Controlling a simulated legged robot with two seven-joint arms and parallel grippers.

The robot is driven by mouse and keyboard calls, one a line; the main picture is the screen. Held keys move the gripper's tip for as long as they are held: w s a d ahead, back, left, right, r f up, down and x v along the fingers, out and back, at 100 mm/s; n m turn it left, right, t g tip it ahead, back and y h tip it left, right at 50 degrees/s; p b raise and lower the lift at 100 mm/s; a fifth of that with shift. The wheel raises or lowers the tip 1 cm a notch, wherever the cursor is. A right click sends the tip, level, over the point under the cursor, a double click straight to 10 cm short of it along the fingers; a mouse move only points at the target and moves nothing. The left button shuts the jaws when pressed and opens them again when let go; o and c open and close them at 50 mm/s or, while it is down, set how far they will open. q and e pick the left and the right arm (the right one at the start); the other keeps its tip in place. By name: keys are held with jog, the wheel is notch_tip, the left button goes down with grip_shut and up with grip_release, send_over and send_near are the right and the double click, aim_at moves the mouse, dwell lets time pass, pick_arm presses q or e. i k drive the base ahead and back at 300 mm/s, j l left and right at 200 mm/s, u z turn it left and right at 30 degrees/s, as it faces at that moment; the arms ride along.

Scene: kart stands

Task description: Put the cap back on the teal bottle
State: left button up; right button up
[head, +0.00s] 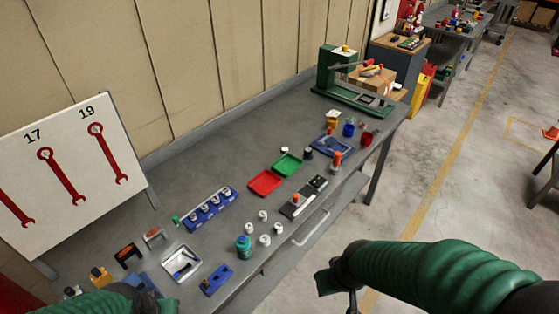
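The teal bottle (243,249) stands upright on the grey workbench, near its front edge. Several small white cap-like pieces stand close behind and beside it, one of them a white piece (264,240) just to its right. I cannot tell which piece is the bottle's cap, and the bottle's top is too small to read clearly. My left gripper (150,301) is at the bottom left edge, mostly cut off, left of the bottle. My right gripper (338,284) hangs in front of the bench, right of the bottle and apart from it. Its finger opening does not show.
Near the bottle are a blue block (217,280), a white metal tray (165,263) and a blue rack (208,214). Farther back lie a red tray (265,183), a green tray (288,165) and a green press (350,85). Open floor lies right.

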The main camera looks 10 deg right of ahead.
aim_at(243, 245)
jog(key=i+l+u, duration=0.15)
jog(key=u, duration=0.35)
jog(key=i+l+u, duration=0.1)
jog(key=l+u, duration=0.2)
jog(key=u, duration=0.15)
jog(key=l+u, duration=0.3)
jog(key=u, duration=0.2)
jog(key=l+u, duration=0.4)
jog(key=l, duration=1.8)
